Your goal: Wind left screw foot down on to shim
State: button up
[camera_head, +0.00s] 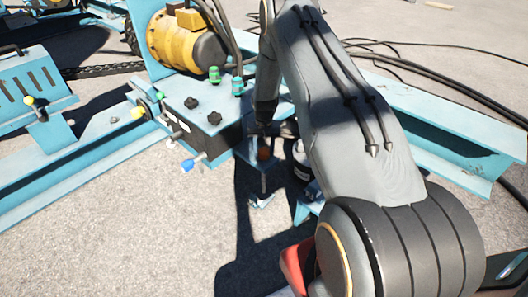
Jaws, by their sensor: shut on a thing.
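The left screw foot (263,183) is a thin upright rod hanging below the blue frame, beside the dark control box. Its pale pad (261,200) is at ground level, in and beside the shadow of my arm. My gripper (264,145) is dark and comes down onto the top of the screw foot, by a small orange-brown part. It is shut on the screw foot's top, though the fingers are small and mostly in shadow. I cannot make out the shim apart from the pad, nor tell whether a gap is left between them.
A control box (205,115) with black knobs, green fittings and a blue-tipped lever stands left of my gripper. A yellow motor (185,40) is behind it. A blue beam (440,120) runs right; black cables (440,75) lie beyond. Open concrete lies in front at left.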

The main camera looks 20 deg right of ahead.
aim_at(264, 150)
dwell(0.3)
jog(key=o, duration=1)
jog(key=shift+r, duration=0.1)
jog(key=shift+r+p, duration=0.65)
jog(key=shift+r, duration=3.2)
